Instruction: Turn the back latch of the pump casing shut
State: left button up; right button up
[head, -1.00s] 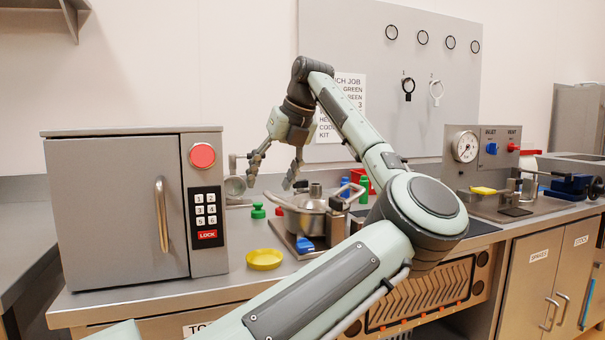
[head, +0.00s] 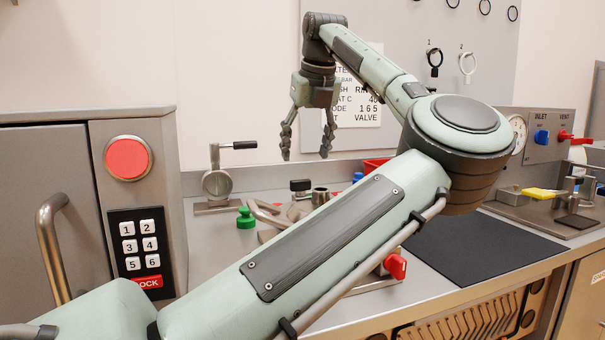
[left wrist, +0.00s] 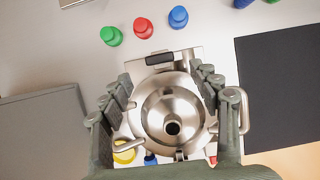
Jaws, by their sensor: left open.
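The pump casing is a round steel body on a plate; its steel top (left wrist: 172,112) shows in the left wrist view with a dark centre opening. A black-gripped latch (left wrist: 160,58) lies across its upper edge in that view. In the head view my left forearm hides much of the casing; a black knob (head: 300,185), a bent steel handle (head: 264,214) and a red handle (head: 396,265) show around it. My left gripper (head: 306,153) is open, empty and pointing down above the casing. In the left wrist view its fingers flank the casing. My right gripper is not in view.
A steel cabinet with a keypad (head: 141,246) stands at left. Red (left wrist: 143,27) and blue (left wrist: 178,16) bottles stand beyond the casing. A black mat (head: 475,255) lies clear at right.

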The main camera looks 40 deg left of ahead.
aim_at(300, 180)
pick_arm(q)
jog(key=x, duration=0.7)
jog(key=shift+f, duration=0.1)
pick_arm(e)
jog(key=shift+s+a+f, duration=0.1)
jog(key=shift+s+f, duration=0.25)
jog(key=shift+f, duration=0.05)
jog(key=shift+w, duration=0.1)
pick_arm(q)
jog(key=c, duration=1.2)
jog(key=shift+o, duration=0.2)
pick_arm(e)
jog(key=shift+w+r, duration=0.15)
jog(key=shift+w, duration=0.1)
